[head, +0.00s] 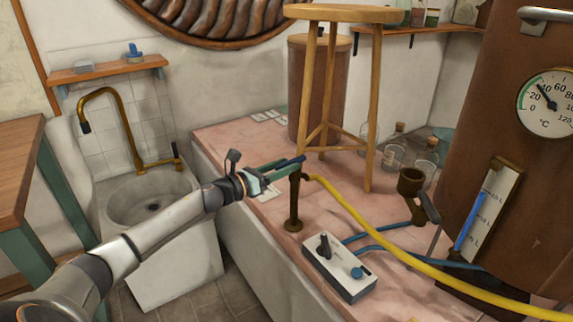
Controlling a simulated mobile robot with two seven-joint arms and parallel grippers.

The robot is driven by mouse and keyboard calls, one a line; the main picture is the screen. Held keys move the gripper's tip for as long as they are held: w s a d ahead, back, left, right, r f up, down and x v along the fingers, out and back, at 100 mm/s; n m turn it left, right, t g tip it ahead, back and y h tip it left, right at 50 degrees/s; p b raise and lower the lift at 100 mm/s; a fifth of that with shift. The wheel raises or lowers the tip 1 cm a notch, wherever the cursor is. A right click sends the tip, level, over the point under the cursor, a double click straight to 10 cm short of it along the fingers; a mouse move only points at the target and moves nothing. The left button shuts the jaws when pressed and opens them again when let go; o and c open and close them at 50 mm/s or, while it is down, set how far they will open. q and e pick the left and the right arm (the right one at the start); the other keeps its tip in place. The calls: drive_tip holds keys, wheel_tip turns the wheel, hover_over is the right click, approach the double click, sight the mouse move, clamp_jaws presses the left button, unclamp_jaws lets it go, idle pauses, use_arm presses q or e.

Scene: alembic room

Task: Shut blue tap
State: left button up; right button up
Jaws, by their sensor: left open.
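A brown standpipe (294,205) rises from the pink-topped plinth, with a yellow hose (370,225) running from its top to the right. My right gripper is out of view.
A white control box (340,266) with a black switch and a blue knob sits in front of the standpipe. A wooden stool (372,110) stands close behind. A brown tank with a gauge (548,103) fills the right. A stone sink (147,200) is at left.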

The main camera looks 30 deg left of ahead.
use_arm(q)
clamp_jaws()
idle(0.3)
idle(0.3)
drive_tip(key=shift+r, duration=0.1)
